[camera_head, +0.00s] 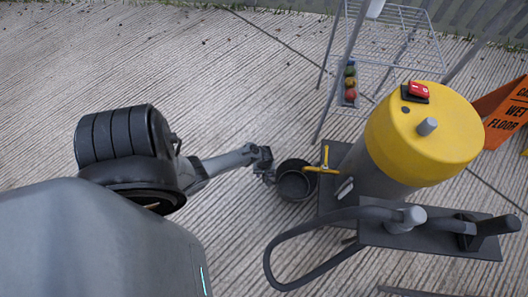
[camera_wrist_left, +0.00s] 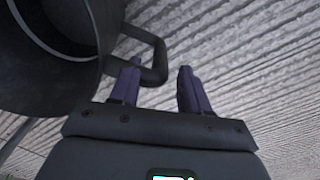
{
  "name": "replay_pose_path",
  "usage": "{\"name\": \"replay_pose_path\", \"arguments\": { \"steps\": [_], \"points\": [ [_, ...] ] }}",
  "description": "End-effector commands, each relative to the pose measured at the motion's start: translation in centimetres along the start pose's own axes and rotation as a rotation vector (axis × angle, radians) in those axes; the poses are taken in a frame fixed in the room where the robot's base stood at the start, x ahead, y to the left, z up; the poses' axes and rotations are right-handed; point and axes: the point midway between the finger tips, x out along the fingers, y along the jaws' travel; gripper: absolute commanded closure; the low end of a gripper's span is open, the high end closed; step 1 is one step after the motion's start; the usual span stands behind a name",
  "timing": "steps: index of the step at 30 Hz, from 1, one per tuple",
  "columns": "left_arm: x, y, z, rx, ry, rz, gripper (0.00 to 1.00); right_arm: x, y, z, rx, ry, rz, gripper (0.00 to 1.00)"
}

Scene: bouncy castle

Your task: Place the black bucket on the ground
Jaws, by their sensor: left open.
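The black bucket (camera_head: 296,184) shows in the head view below the yellow tap (camera_head: 323,169) of the yellow-topped machine, its open mouth facing up; I cannot tell whether its base touches the ground. My left gripper (camera_head: 267,172) is at its left side. In the left wrist view the bucket (camera_wrist_left: 40,80) fills the upper left, and its side handle (camera_wrist_left: 158,50) reaches toward my left gripper (camera_wrist_left: 160,82). The fingers are apart, with the handle's loop at the left fingertip and partly in the gap. My right gripper is not in view.
The grey machine with a yellow top (camera_head: 430,145) stands right of the bucket, with a curved hose (camera_head: 275,250) in front. A wire rack (camera_head: 395,40) stands behind, and an orange wet-floor sign (camera_head: 508,110) is at the right. Bare ribbed ground lies left and behind.

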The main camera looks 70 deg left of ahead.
Motion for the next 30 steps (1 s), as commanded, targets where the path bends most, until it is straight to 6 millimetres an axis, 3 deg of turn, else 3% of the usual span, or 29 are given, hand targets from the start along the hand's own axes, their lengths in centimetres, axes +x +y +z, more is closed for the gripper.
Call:
{"name": "replay_pose_path", "arguments": {
  "steps": [8,21,30],
  "points": [
    [-2.5,0.0,0.0,0.0,-0.001,0.0,0.54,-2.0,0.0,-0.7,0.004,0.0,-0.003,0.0],
    [-9.7,0.0,0.1,0.0,-0.001,0.0,0.54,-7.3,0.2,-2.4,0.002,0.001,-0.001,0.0],
    [-12.4,0.2,0.0,0.021,0.007,0.001,0.54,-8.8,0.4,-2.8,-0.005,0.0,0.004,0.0]
  ]
}}
